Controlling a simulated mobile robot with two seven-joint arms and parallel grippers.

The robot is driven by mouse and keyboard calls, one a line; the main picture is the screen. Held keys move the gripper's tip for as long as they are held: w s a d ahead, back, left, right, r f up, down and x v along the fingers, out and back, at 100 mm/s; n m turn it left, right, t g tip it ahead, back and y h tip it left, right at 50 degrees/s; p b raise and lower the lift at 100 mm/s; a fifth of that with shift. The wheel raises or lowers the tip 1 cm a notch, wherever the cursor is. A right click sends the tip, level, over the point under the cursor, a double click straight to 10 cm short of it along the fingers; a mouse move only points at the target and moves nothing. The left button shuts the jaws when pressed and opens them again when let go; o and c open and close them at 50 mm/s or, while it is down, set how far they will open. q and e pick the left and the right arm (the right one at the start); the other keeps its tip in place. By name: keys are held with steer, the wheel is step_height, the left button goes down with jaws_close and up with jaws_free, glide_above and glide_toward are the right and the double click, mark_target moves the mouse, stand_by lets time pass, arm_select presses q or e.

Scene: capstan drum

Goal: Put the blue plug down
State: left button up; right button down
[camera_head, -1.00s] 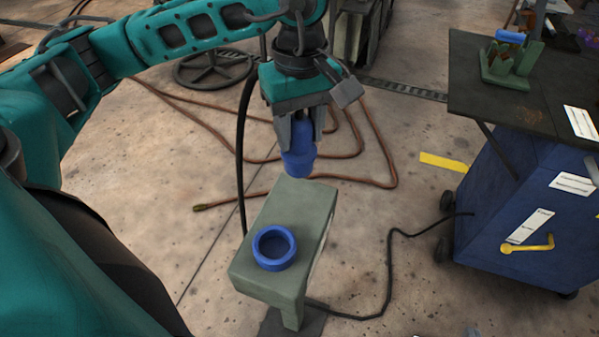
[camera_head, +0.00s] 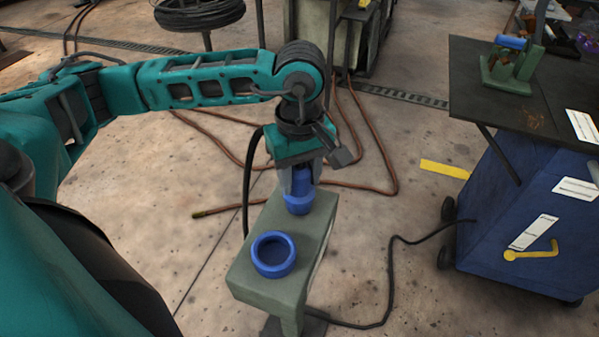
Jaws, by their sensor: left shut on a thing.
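The blue plug (camera_head: 299,202) is upright in my left gripper (camera_head: 300,183), which is shut on its upper part. The plug's lower end is at the far part of the grey-green stand's top (camera_head: 262,218). I cannot tell whether it touches that surface or hangs just above it. A blue ring (camera_head: 273,255) with a dark opening lies on the near part of the stand's top, in front of the plug and apart from it. My right gripper is not in view.
A blue cart (camera_head: 500,225) with a dark top stands at the right, with a green fixture (camera_head: 508,72) holding a blue piece on it. A black cable (camera_head: 390,270) and a brown hose (camera_head: 392,165) lie on the floor.

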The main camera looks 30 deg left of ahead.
arm_select(q)
steer(key=o, duration=0.7)
steer(key=shift+f, duration=0.2)
steer(key=o, duration=0.5)
steer(key=shift+r, duration=0.1)
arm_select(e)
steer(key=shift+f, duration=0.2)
arm_select(q)
steer(key=shift+r, duration=0.2)
step_height(320, 180, up, 11)
steer(key=shift+f+p, duration=0.15)
steer(key=shift+p, duration=0.8)
steer(key=shift+r, duration=0.6)
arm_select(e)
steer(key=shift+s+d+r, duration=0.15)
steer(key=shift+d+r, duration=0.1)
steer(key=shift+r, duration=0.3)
